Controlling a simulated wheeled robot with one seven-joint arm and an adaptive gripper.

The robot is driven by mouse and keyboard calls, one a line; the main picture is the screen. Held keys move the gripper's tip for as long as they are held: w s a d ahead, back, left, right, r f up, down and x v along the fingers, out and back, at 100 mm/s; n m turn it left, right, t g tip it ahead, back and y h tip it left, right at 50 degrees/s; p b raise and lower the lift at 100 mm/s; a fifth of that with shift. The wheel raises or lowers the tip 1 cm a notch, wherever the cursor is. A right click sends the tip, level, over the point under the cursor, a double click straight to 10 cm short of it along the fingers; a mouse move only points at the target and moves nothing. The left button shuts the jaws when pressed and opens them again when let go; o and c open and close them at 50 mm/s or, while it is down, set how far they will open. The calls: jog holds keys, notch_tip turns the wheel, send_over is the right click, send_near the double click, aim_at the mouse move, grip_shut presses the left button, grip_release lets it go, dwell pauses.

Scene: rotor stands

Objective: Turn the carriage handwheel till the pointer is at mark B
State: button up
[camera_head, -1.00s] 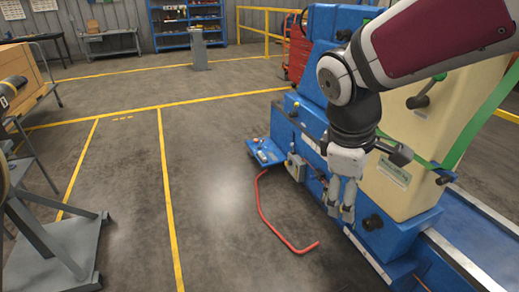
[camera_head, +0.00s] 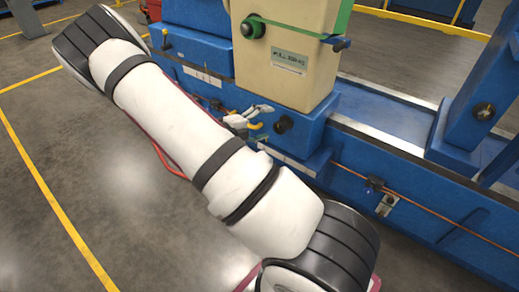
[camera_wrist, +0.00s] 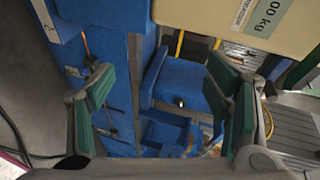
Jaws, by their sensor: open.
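The blue machine (camera_head: 380,135) carries a cream block (camera_head: 290,65). No handwheel can be made out for certain; my arm hides part of the machine's front. I cannot make out a pointer or mark B. A pale strip (camera_head: 202,75) lies on the blue front, too small to read. My gripper (camera_head: 249,116) shows partly past my arm, close to the blue front below the cream block. In the wrist view my gripper (camera_wrist: 160,75) is open, its green-padded fingers wide apart with nothing held. Blue machine parts (camera_wrist: 185,85) lie beyond the fingers.
A dark round knob (camera_head: 283,124) sticks out below the cream block, right of my gripper. A blue upright (camera_head: 482,105) stands on the bed at the right. A red hose (camera_head: 165,160) lies on the floor, partly behind my arm.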

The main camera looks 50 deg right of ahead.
aim_at(278, 129)
jog(key=w+d+f+n+t+h+b, duration=0.2)
jog(key=f+n, duration=0.5)
jog(key=w+d+f+n+t+h+b, duration=0.1)
jog(key=w+d+f+n+t+b, duration=0.15)
jog(key=f+n, duration=0.4)
jog(key=shift+d+f+b, duration=0.15)
jog(key=shift+d+b, duration=0.4)
jog(key=shift+d, duration=1.65)
jog(key=shift+d+f+b, duration=0.1)
jog(key=shift+d+b, duration=0.45)
jog(key=shift+d, duration=1.65)
jog(key=shift+s, duration=0.1)
jog(key=shift+c, duration=0.6)
jog(key=c, duration=1.2)
